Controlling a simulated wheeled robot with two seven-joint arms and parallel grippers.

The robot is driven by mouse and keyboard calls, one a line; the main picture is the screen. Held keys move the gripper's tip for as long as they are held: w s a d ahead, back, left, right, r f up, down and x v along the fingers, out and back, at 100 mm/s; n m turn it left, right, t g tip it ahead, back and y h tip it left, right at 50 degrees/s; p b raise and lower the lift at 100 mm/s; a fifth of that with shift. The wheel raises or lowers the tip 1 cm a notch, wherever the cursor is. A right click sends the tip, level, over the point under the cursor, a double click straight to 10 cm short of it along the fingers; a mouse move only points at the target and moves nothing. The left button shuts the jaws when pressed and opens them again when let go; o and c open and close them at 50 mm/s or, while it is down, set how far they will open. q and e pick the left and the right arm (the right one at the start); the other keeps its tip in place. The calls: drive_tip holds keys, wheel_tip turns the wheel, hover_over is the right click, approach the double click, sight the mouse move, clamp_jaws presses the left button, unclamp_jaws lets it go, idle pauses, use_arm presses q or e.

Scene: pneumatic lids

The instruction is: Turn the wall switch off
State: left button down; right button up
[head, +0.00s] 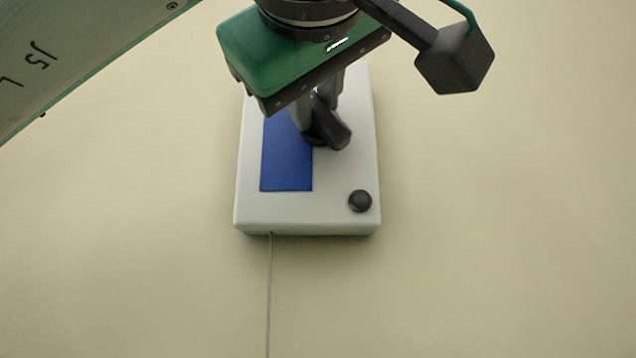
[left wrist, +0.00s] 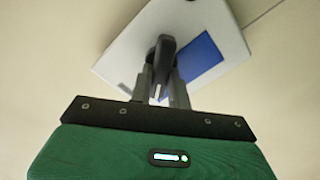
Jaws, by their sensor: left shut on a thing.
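The wall switch is a pale grey box (head: 345,185) with a blue panel (head: 287,160) on its left part. It also shows in the left wrist view (left wrist: 120,47). A black switch handle (head: 333,128) stands out from the box beside the blue panel and appears tilted. My left gripper (head: 318,118) is in front of the box with its fingers closed around the handle. In the left wrist view the handle (left wrist: 163,58) shows between the fingers of my left gripper (left wrist: 163,85). The gripper body hides the upper part of the box in the head view. My right gripper is not in view.
A small round black knob (head: 360,201) sits on the lower right of the box. A thin grey cable (head: 268,290) runs down from the box's lower edge. The beige wall (head: 500,220) around the box is bare.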

use_arm(q)
drive_tip(key=shift+a+f+n+b, duration=0.15)
drive_tip(key=shift+n+b, duration=1.45)
drive_tip(key=shift+n, duration=1.05)
drive_tip(key=shift+f+n+b, duration=0.15)
drive_tip(key=shift+n+b, duration=1.45)
drive_tip(key=shift+n, duration=1.05)
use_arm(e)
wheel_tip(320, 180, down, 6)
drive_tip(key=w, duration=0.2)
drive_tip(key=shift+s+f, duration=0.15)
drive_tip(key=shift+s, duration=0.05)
use_arm(q)
drive_tip(key=c, duration=1.3)
unclamp_jaws()
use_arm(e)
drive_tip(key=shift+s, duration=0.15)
use_arm(q)
drive_tip(key=s+b, duration=0.2)
drive_tip(key=s, duration=1.1)
drive_tip(key=shift+s+b, duration=0.35)
drive_tip(key=shift+s, duration=0.05)
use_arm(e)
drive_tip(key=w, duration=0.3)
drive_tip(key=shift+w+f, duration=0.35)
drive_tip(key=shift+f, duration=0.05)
